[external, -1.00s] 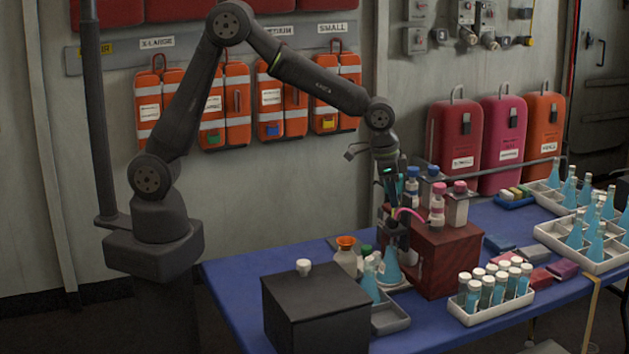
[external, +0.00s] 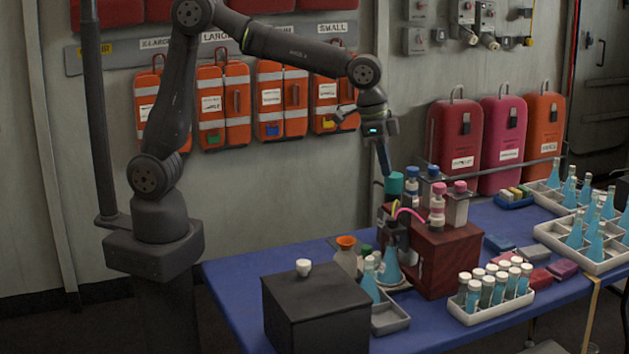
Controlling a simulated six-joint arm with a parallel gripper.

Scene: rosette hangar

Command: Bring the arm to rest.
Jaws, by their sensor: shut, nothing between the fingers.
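My gripper (external: 385,170) points down above the blue table (external: 235,285), just over the teal cap of a bottle (external: 393,186) by the dark red wooden box (external: 452,262). Its fingers are shut with nothing between them. The fingertips are close to the teal cap; whether they touch it I cannot tell. My arm is raised and reaches from the left across to the box.
Bottles with blue and pink caps (external: 437,203) stand on the wooden box. A white rack of capped vials (external: 490,315), a black box (external: 318,308) and trays of blue flasks (external: 590,262) occupy the table.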

